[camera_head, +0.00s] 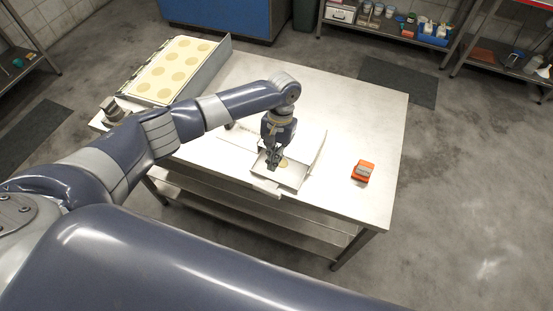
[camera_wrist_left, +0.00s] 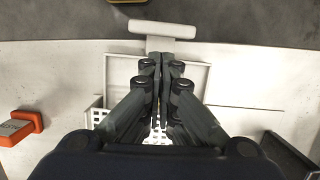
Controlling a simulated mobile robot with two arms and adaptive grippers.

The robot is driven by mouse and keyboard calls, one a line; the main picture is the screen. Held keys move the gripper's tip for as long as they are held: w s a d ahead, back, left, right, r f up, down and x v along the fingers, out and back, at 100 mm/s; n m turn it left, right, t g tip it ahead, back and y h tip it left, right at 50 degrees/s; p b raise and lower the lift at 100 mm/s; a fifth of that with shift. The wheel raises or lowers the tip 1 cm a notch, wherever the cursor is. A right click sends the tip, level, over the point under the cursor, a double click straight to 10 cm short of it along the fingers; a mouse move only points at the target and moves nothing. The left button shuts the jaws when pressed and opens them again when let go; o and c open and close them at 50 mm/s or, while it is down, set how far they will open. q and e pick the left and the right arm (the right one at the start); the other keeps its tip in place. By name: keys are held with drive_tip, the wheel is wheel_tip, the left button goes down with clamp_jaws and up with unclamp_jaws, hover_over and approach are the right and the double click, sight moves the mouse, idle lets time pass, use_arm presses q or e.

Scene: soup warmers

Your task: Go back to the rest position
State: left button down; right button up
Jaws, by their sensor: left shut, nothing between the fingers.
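My left gripper (camera_head: 272,166) points down over a shallow light-coloured tray (camera_head: 293,178) near the front edge of the metal table (camera_head: 375,110). In the left wrist view the fingers (camera_wrist_left: 161,66) are together with nothing between them, above the tray (camera_wrist_left: 195,75) and its handle (camera_wrist_left: 162,29). I cannot tell whether the fingertips touch the tray. A small yellowish round patch (camera_head: 284,163) shows beside the fingers. A white perforated surface (camera_wrist_left: 157,136) shows partly behind them. My right gripper is not in view.
An orange block (camera_head: 362,171) lies on the table right of the tray; it also shows in the left wrist view (camera_wrist_left: 22,126). A large tray with several pale yellow discs (camera_head: 150,91) stands at the back left. The table's right part is mostly clear. Shelves (camera_head: 392,30) stand behind.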

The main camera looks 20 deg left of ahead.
use_arm(q)
drive_tip(key=p+v, duration=0.2)
drive_tip(key=v, duration=0.1)
drive_tip(key=shift+r, duration=0.2)
